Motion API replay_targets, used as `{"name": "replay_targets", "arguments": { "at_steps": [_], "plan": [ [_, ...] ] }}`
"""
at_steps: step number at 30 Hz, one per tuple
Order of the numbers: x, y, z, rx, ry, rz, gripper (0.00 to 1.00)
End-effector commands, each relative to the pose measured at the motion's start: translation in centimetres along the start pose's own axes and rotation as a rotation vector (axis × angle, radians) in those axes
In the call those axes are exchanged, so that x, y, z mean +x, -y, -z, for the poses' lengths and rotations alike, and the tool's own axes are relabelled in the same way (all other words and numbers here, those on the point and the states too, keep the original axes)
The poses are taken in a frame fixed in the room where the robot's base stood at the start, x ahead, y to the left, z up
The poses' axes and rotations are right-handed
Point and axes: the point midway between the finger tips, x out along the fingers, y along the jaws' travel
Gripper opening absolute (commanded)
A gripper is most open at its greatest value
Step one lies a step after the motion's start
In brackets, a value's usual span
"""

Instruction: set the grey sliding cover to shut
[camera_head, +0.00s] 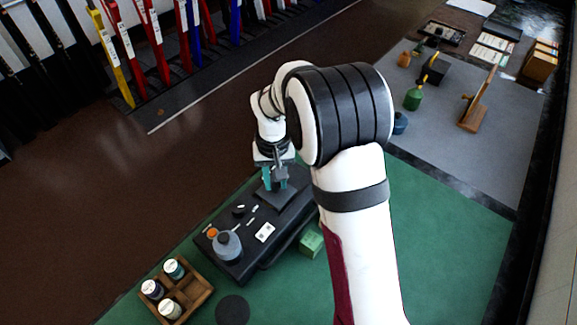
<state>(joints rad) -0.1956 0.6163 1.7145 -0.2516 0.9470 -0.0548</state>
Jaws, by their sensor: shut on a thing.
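A black lever frame (240,262) lies on the green mat, running from lower left to upper right. A dark grey plate, which looks like the grey sliding cover (268,197), is at its far upper end. My gripper (275,186), with teal fingers, points down at this cover and is shut on a small grey part there, apparently the cover's grip. The fingers hide much of that part. How far along its travel the cover stands cannot be told from here.
A wooden tray (205,297) with bottles and a black disc (232,310) are nearby.

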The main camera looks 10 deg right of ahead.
Motion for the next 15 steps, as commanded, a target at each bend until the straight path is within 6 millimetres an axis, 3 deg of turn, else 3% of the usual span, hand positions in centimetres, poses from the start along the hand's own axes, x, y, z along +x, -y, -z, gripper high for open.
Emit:
{"name": "replay_targets", "arguments": {
  "at_steps": [11, 12, 15],
  "plan": [
    [-0.02, 0.78, -0.74, 0.002, 0.002, 0.004, 0.0],
    [-0.02, 0.8, -0.75, 0.003, 0.003, 0.004, 0.35],
    [0.0, 0.77, -0.73, 0.002, 0.002, 0.004, 0.53]
  ]
}}
